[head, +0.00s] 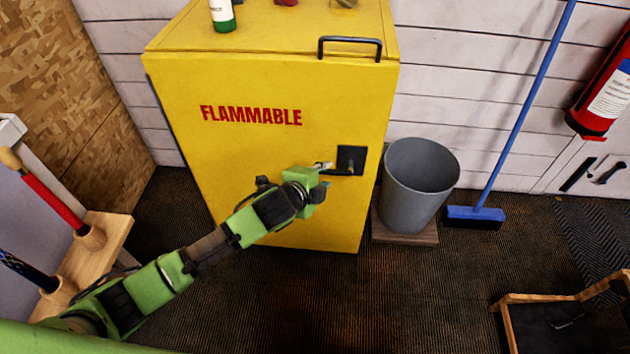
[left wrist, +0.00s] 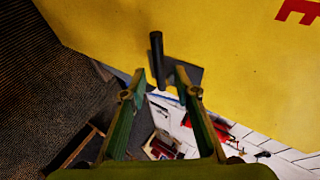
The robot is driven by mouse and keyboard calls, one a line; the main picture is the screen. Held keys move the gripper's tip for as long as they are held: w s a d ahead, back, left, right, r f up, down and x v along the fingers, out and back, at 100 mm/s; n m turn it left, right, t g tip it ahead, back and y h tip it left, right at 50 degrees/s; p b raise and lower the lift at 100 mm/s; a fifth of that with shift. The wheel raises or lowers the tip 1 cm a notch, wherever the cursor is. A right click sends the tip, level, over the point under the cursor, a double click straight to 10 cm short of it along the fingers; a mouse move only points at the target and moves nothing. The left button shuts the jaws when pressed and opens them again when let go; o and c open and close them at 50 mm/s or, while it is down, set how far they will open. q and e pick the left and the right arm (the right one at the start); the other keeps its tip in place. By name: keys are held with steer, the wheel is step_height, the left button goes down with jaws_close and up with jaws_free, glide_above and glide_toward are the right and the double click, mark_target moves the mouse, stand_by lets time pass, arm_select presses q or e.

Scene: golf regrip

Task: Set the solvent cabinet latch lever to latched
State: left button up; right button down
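The yellow solvent cabinet (head: 225,150) stands upright with its door shut and "FLAMMABLE" in red across the front. Its black latch plate (head: 352,156) is near the door's right edge. In the left wrist view the dark, rod-like latch lever (left wrist: 157,55) stands out from the plate (left wrist: 187,72). My left gripper (head: 323,172) is at the left side of the plate. Its two fingers (left wrist: 160,82) are apart, with the lever's end between or just beyond the tips. I cannot tell whether they touch it. My right gripper is not in view.
A grey bin (head: 418,185) stands close to the cabinet's right side. A blue broom (head: 476,216) leans on the wall beyond it. A green-and-white bottle (head: 222,14) is on the cabinet top. A wooden rack (head: 105,240) is at the left. The floor before the cabinet is clear.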

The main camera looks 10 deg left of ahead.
arm_select(q)
steer(key=v, duration=0.6)
steer(key=shift+s+r, duration=0.2)
steer(key=shift+s, duration=0.15)
steer(key=shift+a, duration=0.1)
